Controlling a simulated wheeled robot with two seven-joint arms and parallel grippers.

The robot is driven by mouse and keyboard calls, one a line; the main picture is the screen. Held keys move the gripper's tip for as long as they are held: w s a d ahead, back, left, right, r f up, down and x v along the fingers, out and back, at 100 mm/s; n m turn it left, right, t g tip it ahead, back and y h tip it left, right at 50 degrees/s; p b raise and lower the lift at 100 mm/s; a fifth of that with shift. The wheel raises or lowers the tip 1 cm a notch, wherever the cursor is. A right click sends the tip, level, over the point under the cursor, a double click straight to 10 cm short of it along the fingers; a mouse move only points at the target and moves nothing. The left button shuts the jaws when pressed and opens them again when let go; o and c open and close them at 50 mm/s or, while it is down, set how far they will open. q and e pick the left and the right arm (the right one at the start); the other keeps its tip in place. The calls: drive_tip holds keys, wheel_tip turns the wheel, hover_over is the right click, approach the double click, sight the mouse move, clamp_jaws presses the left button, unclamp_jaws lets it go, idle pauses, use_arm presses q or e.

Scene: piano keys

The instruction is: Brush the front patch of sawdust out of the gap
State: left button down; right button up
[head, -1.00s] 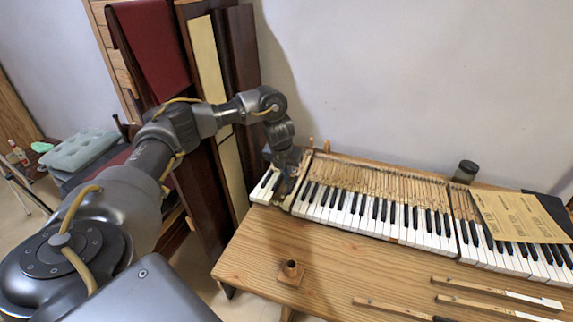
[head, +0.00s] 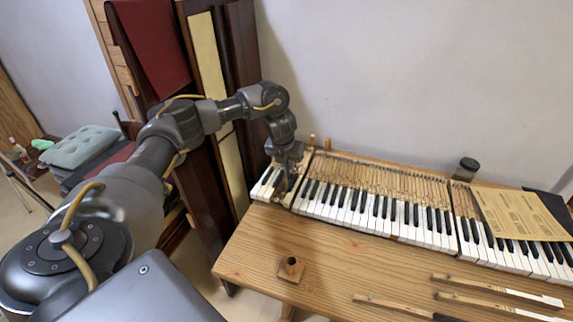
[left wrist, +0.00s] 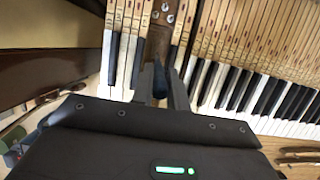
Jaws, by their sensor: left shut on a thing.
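The piano keyboard (head: 370,212) lies on the wooden bench, with a gap between its keys near the left end. In the left wrist view the gap (left wrist: 158,46) shows as a strip of bare brown wood with round metal pins at its far end. My left gripper (head: 289,181) points down over the gap. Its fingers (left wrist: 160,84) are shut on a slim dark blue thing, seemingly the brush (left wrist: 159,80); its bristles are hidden. I cannot make out the front sawdust patch, as the gripper covers the near part of the gap. My right gripper is not in view.
White keys (left wrist: 124,58) stand close on the gap's left, and more keys on its right. A small wooden block with a hole (head: 290,268) sits on the bench (head: 340,262). Loose keys (head: 495,290) lie at front right. A dark jar (head: 466,168) stands behind the keyboard.

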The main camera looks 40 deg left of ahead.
use_arm(q)
drive_tip(key=shift+w, duration=0.1)
drive_tip(key=shift+w+a+b, duration=0.3)
drive_tip(key=shift+w+b, duration=0.2)
drive_tip(key=shift+w, duration=0.45)
drive_tip(key=shift+w+a+b, duration=0.35)
drive_tip(key=shift+w+b, duration=0.05)
drive_tip(key=shift+w, duration=0.45)
wheel_tip(320, 180, up, 8)
drive_tip(key=p, duration=0.7)
drive_tip(key=shift+f, duration=0.25)
drive_tip(key=shift+d, duration=0.1)
